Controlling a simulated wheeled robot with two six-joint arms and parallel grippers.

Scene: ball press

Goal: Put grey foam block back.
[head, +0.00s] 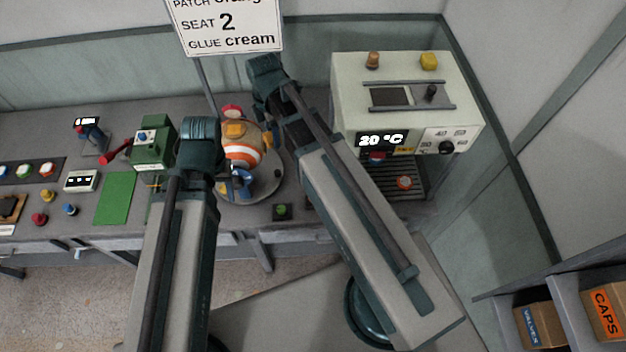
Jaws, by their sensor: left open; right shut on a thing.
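I cannot make out a grey foam block in the head view. My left arm reaches up from the bottom, and its dark joint is left of a striped orange and white ball (242,156). My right arm slants up and left from the lower right, past the ball's right side. The fingers of both grippers are hidden behind my arms, so what they hold does not show. The ball sits on a round grey plate (267,190), with a yellow-orange piece (235,130) on top and a blue part (240,183) in front.
A cream heater box (350,90) reading 20 °C stands at the right, with a slatted shelf below. A green machine (152,150), a green mat (115,198) and several coloured knobs are at the left. A sign (228,25) stands behind. Boxes marked CAPS (604,312) and VALVES (538,325) are lower right.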

